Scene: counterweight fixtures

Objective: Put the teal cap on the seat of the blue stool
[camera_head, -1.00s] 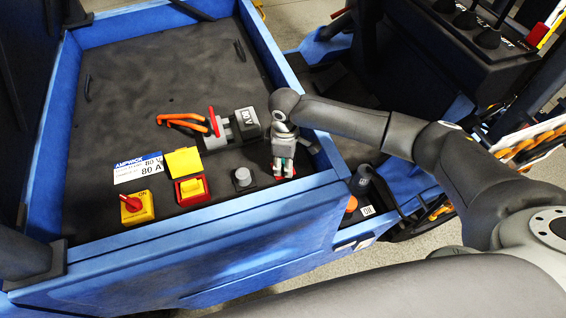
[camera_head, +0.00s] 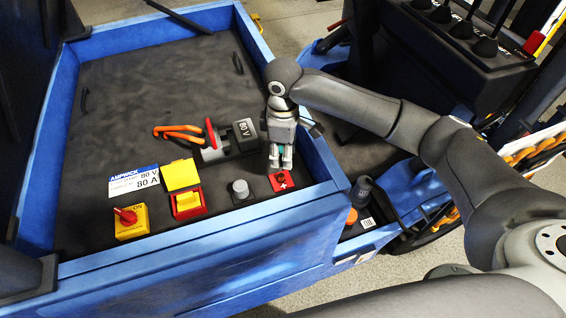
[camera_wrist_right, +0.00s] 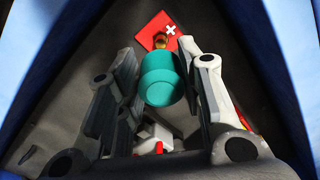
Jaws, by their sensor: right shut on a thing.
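The teal cap (camera_wrist_right: 162,78) is a small rounded cylinder between the two fingers of my right gripper (camera_wrist_right: 160,88) in the right wrist view. In the head view my right gripper (camera_head: 281,158) is shut on it and points down into the blue-walled tray. Little of the cap shows there. A red square plate with a white cross (camera_head: 282,181) lies just below the fingertips. The wrist view shows a brass-coloured stud on this plate (camera_wrist_right: 157,28), beside the cap in the picture. I see no blue stool. My left gripper is not in view.
The blue tray wall (camera_head: 318,158) stands close right of my gripper. The tray's back floor is mostly clear.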

